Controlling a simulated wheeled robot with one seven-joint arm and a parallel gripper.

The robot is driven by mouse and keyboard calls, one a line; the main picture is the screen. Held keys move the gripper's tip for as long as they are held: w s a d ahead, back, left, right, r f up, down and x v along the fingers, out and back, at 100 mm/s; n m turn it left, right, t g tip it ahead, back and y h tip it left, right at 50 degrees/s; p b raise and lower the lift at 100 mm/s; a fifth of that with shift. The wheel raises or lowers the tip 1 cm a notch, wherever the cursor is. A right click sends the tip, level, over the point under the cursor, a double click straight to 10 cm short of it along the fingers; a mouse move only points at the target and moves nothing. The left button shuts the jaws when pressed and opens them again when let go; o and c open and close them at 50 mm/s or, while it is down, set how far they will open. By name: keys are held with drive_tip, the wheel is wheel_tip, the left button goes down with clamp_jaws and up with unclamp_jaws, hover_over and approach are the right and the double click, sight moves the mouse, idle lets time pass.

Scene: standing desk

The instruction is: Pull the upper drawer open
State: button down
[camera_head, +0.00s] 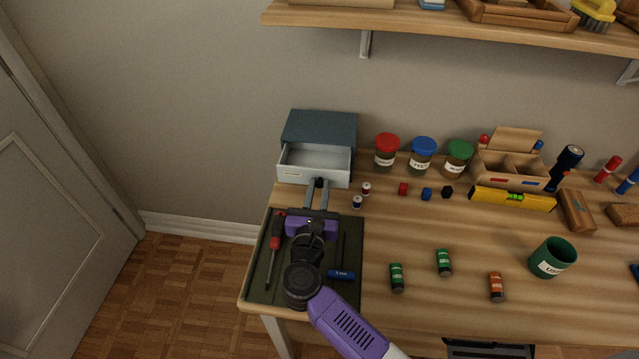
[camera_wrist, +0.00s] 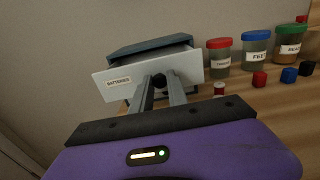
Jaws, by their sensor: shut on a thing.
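The drawer unit (camera_head: 320,128) has a blue-grey body and stands at the back left of the desk. Its pale drawer (camera_head: 338,180) is pulled out toward me, and its inside shows from above in the head view. In the wrist view the drawer front (camera_wrist: 117,90) carries a label reading BATTERIES. My gripper (camera_head: 318,184) is shut on the dark knob (camera_wrist: 159,80) at the middle of the drawer front. Whether another drawer lies below is hidden.
A dark mat (camera_head: 258,287) with a red screwdriver (camera_head: 273,245) and a blue-handled tool (camera_head: 341,274) lies under my arm. Small spools (camera_head: 366,188) stand right of the drawer. Lidded jars (camera_head: 386,152) stand beside the unit. A shelf (camera_head: 430,27) hangs above.

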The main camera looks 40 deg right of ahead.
drive_tip(key=c, duration=1.3)
unclamp_jaws()
drive_tip(key=v, duration=0.7)
drive_tip(key=shift+s+a+b, duration=0.25)
drive_tip(key=shift+a+b, duration=0.05)
drive_tip(key=shift+b, duration=0.15)
